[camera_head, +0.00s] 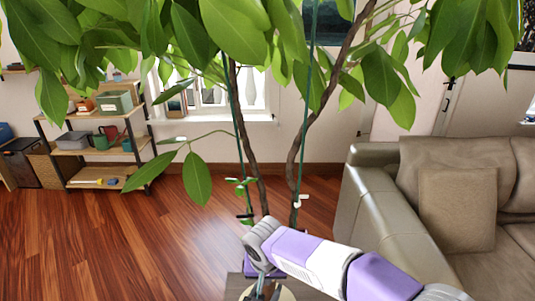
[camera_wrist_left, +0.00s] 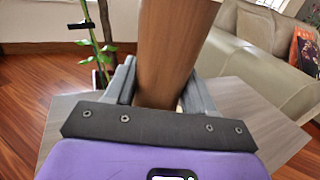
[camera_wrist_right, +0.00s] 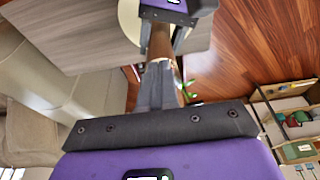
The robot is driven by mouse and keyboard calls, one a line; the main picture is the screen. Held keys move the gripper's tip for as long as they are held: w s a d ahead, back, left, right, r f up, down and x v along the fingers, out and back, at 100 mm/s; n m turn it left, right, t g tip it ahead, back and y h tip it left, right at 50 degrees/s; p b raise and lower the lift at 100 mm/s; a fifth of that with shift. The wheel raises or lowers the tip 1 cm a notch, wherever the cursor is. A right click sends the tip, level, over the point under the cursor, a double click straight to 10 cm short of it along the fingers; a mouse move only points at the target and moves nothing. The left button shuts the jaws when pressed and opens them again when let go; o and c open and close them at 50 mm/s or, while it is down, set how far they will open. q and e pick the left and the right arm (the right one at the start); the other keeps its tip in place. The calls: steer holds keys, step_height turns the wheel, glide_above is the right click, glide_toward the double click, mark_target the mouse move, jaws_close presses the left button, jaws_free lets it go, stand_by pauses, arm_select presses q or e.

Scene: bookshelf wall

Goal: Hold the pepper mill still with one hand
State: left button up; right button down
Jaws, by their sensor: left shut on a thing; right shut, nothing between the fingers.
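The pepper mill is a brown wooden cylinder (camera_wrist_left: 166,50) standing between the fingers of my left gripper (camera_wrist_left: 162,92), which is shut on it. In the right wrist view the mill (camera_wrist_right: 160,42) shows beyond the shut, empty fingers of my right gripper (camera_wrist_right: 156,88). My left gripper (camera_wrist_right: 172,14) is at the top there, at the mill's far side. The right fingertips overlap the mill in that picture; I cannot tell whether they touch it. In the head view my right gripper (camera_head: 262,287) is at the bottom centre, and the mill cannot be made out.
A grey wood-grain table top (camera_wrist_right: 80,28) lies beneath, with a pale round piece (camera_wrist_right: 130,20) on it. A leafy plant (camera_head: 262,190) rises beyond the grippers. A beige sofa (camera_head: 375,200) stands right, a shelf (camera_head: 97,160) at the left wall. Wooden floor (camera_head: 110,235) is clear at left.

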arm_select(q)
steer(key=shift+f, duration=0.2)
arm_select(e)
steer(key=shift+r, duration=2.1)
arm_select(q)
steer(key=o, duration=1.3)
steer(key=shift+r, duration=0.2)
steer(key=shift+o, duration=0.2)
